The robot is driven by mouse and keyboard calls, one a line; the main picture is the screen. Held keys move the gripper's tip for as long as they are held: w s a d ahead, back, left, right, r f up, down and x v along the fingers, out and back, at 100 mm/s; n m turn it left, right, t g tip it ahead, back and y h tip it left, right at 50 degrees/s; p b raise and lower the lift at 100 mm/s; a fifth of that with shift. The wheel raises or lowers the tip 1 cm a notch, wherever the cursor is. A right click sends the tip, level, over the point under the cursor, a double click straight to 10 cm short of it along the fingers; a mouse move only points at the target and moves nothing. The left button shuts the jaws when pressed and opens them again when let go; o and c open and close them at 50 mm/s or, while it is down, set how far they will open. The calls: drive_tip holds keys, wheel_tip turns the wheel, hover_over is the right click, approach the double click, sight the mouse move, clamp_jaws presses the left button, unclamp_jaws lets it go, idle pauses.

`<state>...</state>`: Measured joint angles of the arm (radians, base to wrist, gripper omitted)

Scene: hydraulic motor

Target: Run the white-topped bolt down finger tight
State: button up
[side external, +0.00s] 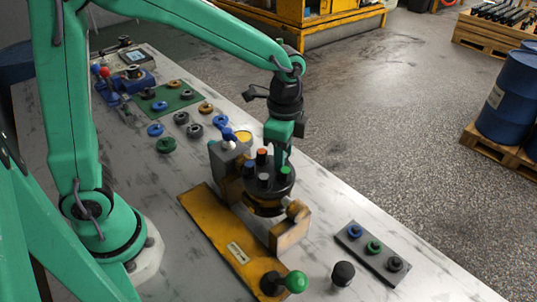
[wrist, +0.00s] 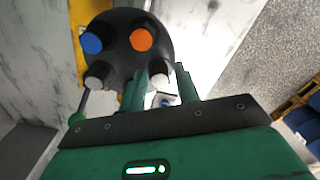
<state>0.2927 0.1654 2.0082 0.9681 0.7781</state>
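The round black flange (side external: 263,205) of the motor sits in the fixture and carries several capped bolts. In the wrist view the flange (wrist: 112,22) shows a blue-topped bolt (wrist: 92,43), an orange-topped bolt (wrist: 142,39) and a pale grey-topped bolt (wrist: 98,77). A white-topped bolt (wrist: 158,73) shows between the fingers of my gripper (wrist: 160,75). The fingers look apart, with a gap beside the bolt. In the side view my gripper (side external: 284,163) points down at the flange's right side and hides that bolt. I cannot tell how deep the bolt sits.
A yellow base plate (side external: 215,225) with a green-knobbed lever (side external: 294,281) holds the fixture. A grey strip with several caps (side external: 372,254) and a black knob (side external: 343,273) lie at the right front. Several rings and a green mat (side external: 165,98) lie behind.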

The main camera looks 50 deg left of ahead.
drive_tip(key=c, duration=0.6)
drive_tip(key=shift+m, duration=2.1)
drive_tip(key=shift+m, duration=1.1)
drive_tip(key=o, duration=0.6)
